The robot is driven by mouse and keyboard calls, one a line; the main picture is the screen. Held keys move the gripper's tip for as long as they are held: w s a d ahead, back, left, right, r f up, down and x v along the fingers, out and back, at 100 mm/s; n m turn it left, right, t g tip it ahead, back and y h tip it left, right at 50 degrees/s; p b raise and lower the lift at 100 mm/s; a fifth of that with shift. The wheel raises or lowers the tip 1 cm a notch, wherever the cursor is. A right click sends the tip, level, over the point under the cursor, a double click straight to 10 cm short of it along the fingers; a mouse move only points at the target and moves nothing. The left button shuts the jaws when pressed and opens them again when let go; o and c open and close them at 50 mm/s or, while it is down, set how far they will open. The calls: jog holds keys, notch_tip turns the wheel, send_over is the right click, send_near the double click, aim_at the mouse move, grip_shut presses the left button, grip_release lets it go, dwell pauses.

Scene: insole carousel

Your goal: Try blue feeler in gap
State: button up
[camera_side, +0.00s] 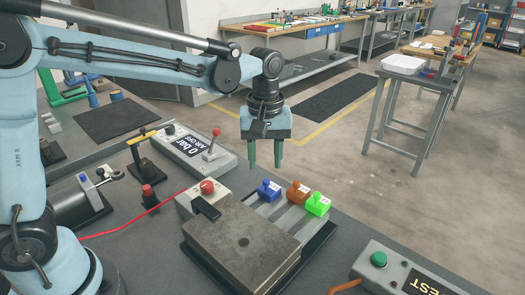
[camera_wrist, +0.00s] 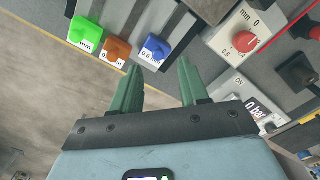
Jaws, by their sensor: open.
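The blue feeler (camera_side: 268,190) has a knobbed handle and stands at the back of the metal fixture, leftmost of three coloured feelers. It also shows in the wrist view (camera_wrist: 155,48), with a label that seems to read 0.6. My gripper (camera_side: 265,165) is open and empty, above the blue feeler. In the wrist view its green fingers (camera_wrist: 159,66) point toward the blue feeler, which shows between and beyond the tips. A heavy metal block (camera_side: 243,240) lies on the fixture in front of the feelers. I cannot make out the gap.
An orange feeler (camera_side: 298,192) and a green feeler (camera_side: 318,204) stand close to the right. A red knob (camera_side: 207,187) on a scaled box is at left. Behind are the 0 bar panel (camera_side: 190,146) and its red-topped lever (camera_side: 214,140). The TEST box (camera_side: 405,275) is front right.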

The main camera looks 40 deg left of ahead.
notch_tip(320, 180, up, 7)
dwell(0.3)
jog(key=shift+f, duration=0.1)
jog(key=s+a+f+m+t, duration=0.3)
jog(key=s+m, duration=0.1)
jog(key=s, duration=0.2)
jog(key=s+a+f+m+t, duration=0.3)
jog(key=s+a+m+t, duration=0.1)
jog(key=s+m, duration=0.1)
jog(key=shift+s+a, duration=0.25)
jog(key=shift+s, duration=0.2)
jog(key=shift+r, duration=0.15)
dwell(1.1)
